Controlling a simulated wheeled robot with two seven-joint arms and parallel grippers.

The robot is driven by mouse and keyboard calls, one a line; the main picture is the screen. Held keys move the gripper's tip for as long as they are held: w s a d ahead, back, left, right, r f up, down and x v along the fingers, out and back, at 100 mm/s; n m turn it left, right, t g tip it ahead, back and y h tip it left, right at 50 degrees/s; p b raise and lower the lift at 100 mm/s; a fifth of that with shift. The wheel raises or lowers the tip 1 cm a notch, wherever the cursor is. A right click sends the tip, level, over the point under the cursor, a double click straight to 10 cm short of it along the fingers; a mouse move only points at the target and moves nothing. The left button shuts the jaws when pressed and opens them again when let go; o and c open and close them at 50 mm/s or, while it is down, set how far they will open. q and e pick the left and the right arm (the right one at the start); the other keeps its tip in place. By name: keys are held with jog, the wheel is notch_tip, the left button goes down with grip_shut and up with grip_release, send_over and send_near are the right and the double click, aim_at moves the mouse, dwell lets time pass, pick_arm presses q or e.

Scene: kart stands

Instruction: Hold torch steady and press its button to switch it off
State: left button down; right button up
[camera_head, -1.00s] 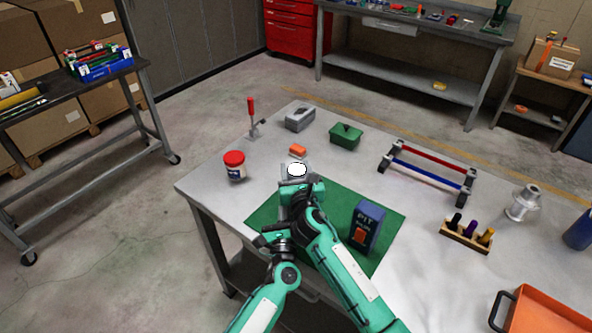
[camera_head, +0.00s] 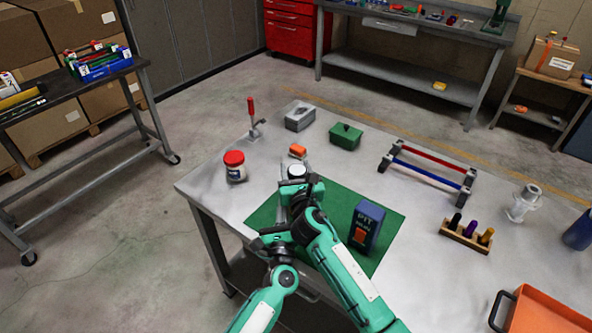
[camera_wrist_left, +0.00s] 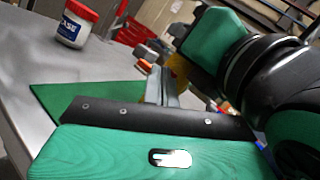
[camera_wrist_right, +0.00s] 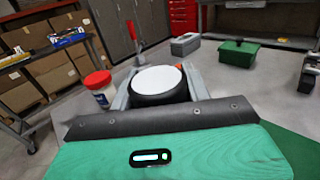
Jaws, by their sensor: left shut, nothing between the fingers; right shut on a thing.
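The torch (camera_head: 297,170) is upright in my right gripper (camera_head: 297,181), above the near-left part of the table. The right wrist view shows its round pale lens and dark head (camera_wrist_right: 157,80) between the grey fingers. The lens looks plain white, without strong glare. The torch's lower body and button are hidden by my grippers. My left gripper (camera_wrist_left: 162,88) is shut and empty, low beside the right gripper in the head view. Whether its tips touch the torch cannot be told.
A green mat (camera_head: 262,215) lies on the grey table, with a dark blue box (camera_head: 368,225) on it. A red-lidded jar (camera_head: 235,166), an orange block (camera_head: 297,151), a grey box (camera_head: 299,117) and a green box (camera_head: 345,136) stand around. The right half has racks and a tray (camera_head: 545,318).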

pick_arm(q)
jog(key=shift+s+a, duration=0.6)
jog(key=shift+s, duration=0.2)
jog(key=shift+s+a, duration=0.55)
jog(key=shift+s, duration=0.3)
jog(key=shift+s+a, duration=0.6)
jog(key=shift+s, duration=0.2)
pick_arm(e)
jog(key=o, duration=1.2)
